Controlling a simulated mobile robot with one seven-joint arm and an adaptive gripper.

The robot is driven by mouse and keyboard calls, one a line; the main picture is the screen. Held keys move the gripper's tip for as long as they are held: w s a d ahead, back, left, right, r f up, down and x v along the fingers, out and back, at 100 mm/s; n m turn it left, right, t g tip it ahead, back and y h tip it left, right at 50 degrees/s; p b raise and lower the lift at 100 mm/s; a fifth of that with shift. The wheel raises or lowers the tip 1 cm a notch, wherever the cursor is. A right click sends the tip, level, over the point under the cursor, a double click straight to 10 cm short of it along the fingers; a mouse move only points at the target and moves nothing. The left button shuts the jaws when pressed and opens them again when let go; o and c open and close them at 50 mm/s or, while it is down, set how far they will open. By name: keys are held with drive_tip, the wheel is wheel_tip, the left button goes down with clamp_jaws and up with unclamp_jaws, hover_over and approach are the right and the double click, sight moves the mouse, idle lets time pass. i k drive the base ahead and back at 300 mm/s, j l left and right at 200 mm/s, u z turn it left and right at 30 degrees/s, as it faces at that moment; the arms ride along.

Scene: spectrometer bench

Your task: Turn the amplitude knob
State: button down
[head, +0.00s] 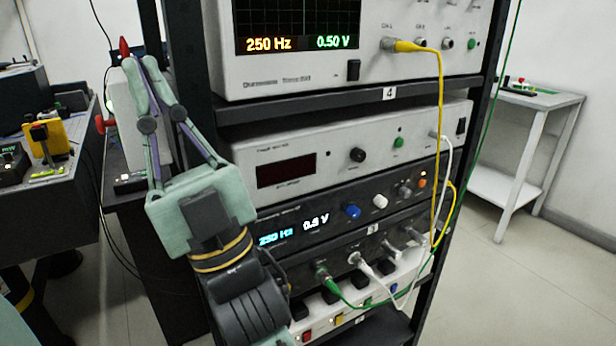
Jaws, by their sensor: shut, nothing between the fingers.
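The generator with the dark front panel (325,238) sits in the rack and shows about 250 Hz and a blurred voltage reading. A blue knob (352,211), a white knob (379,201) and a dark grey knob (405,190) are on its right half. The labels are too small to read, so I cannot tell which is the amplitude knob. My gripper (141,62) is shut and empty, left of the rack with its fingertips up, apart from every knob. My wrist covers the generator's left end.
An oscilloscope (300,78) above reads 250 Hz and 0.50 V. A white unit (330,175) lies between it and the generator. A yellow cable (439,110) and white and green cables hang at the right. A power strip (345,312) sits below.

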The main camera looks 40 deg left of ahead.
sight(379, 201)
drive_tip(key=k+j, duration=0.15)
drive_tip(key=j, duration=0.15)
drive_tip(key=k+j+u, duration=0.15)
drive_tip(key=k+j, duration=0.2)
drive_tip(key=j, duration=0.3)
drive_tip(key=k+j+u, duration=0.1)
drive_tip(key=j, duration=0.2)
